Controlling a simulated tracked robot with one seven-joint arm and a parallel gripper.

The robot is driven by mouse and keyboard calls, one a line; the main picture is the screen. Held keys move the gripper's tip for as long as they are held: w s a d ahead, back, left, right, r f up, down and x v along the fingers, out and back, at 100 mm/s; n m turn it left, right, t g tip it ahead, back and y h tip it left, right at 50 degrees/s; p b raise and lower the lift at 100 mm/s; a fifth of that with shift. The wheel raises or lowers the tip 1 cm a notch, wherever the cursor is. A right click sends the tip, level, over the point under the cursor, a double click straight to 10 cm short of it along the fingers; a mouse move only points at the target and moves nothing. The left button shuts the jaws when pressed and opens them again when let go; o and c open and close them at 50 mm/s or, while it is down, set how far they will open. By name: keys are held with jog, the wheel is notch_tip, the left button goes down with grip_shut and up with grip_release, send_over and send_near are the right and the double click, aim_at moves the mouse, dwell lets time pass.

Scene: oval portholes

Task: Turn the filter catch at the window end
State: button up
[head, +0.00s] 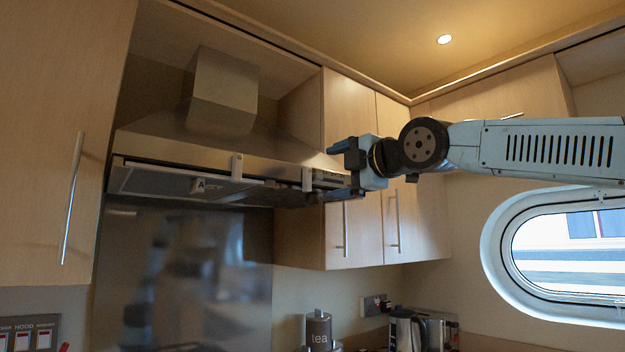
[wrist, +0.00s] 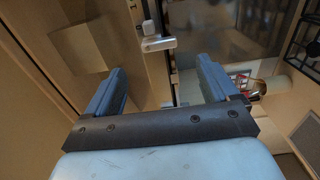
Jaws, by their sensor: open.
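Two pale upright catches sit on the front edge of the range hood (head: 215,140). The window-end catch (head: 306,180) is the right one; the other catch (head: 237,165) is farther left. My gripper (head: 322,173) is open and empty, just right of the window-end catch, with one finger higher and one lower. In the wrist view a pale metal catch (wrist: 158,44) lies beyond the fingertips, between their lines, and is not touched. The grey filter (head: 160,183) lies under the hood.
Wall cupboards (head: 350,110) stand close behind and right of my gripper. A tall cupboard door (head: 60,130) is at the left. The oval window (head: 560,250) is at the right. A kettle (head: 407,330) and a tea canister (head: 319,330) stand below.

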aim_at(308, 180)
jog(key=x, duration=0.8)
jog(key=shift+a, duration=0.1)
jog(key=c, duration=1)
jog(key=shift+a, duration=0.1)
jog(key=shift+c, duration=0.3)
jog(key=shift+f, duration=0.1)
jog(key=shift+m, duration=0.3)
jog(key=shift+s+a+m, duration=0.1)
jog(key=shift+m, duration=0.7)
jog(key=shift+s+a+m, duration=0.1)
jog(key=shift+m, duration=0.8)
jog(key=shift+s+a+m, duration=0.1)
jog(key=shift+m, duration=0.8)
